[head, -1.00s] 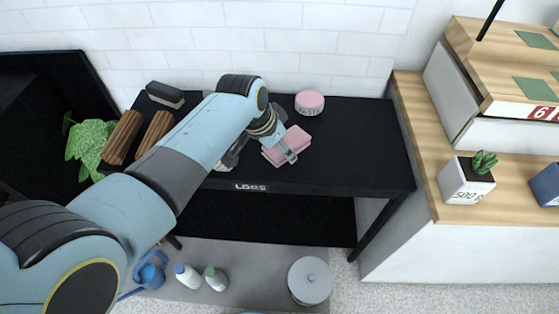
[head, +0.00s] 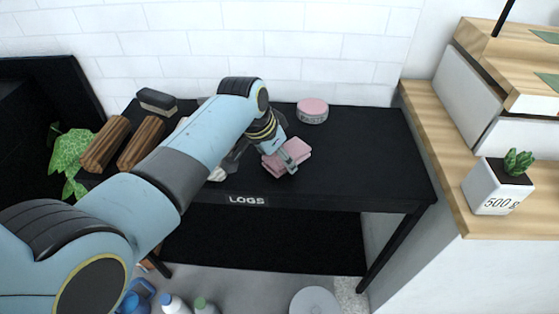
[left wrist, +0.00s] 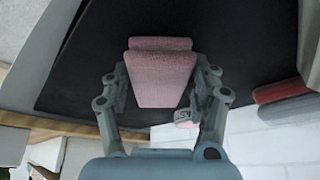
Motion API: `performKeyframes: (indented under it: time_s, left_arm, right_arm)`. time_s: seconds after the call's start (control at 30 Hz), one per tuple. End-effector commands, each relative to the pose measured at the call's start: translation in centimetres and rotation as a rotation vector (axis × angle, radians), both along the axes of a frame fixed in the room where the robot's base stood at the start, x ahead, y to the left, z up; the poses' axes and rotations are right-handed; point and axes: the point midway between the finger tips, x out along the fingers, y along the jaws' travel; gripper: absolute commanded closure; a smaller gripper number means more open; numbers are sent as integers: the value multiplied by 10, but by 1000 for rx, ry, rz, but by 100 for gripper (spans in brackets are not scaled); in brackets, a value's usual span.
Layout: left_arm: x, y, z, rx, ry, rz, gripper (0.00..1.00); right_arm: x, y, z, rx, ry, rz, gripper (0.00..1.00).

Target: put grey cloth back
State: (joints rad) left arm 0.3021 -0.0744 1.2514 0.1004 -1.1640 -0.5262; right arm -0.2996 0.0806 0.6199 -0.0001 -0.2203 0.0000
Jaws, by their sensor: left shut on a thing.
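A folded pink cloth (head: 295,160) is at the black table's front edge in the head view. It also shows as a pink block (left wrist: 160,75) in the left wrist view. My left gripper (head: 285,156) is shut on this pink cloth, with one finger on each side of it in the wrist view (left wrist: 160,95). Whether the cloth touches the tabletop, I cannot tell. A pale grey, partly hidden thing (head: 217,174) lies behind my left arm; I cannot tell if it is cloth. My right gripper is not in view.
The black table (head: 365,150), labelled LOGS, is clear on its right side. A pink-lidded tin (head: 312,110) stands at the back. Brown logs (head: 140,141) and a dark brush-like block (head: 157,101) are at left. A potted succulent (head: 497,190) stands on the right counter.

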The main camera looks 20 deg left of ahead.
Motion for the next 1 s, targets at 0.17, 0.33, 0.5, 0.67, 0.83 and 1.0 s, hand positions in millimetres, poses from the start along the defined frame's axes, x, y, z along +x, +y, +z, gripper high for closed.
performKeyframes:
  time_s: [0.17, 0.33, 0.5, 0.67, 0.83, 1.0]
  left_arm:
    - [0, 0, 0, -1, 0, 0, 91]
    - [0, 0, 0, 0, 0, 0, 18]
    - [0, 0, 0, 0, 0, 0, 16]
    - [0, 0, 3, 0, 0, 0, 16]
    - [-8, 4, 25, 0, -4, 1, 16]
    - [-21, 11, 62, 1, -4, 0, 16]
  right_arm:
    - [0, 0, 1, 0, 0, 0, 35]
    - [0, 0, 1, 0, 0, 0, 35]
    - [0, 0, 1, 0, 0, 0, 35]
    - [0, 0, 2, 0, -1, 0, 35]
    - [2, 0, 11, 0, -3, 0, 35]
    - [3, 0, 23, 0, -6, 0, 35]
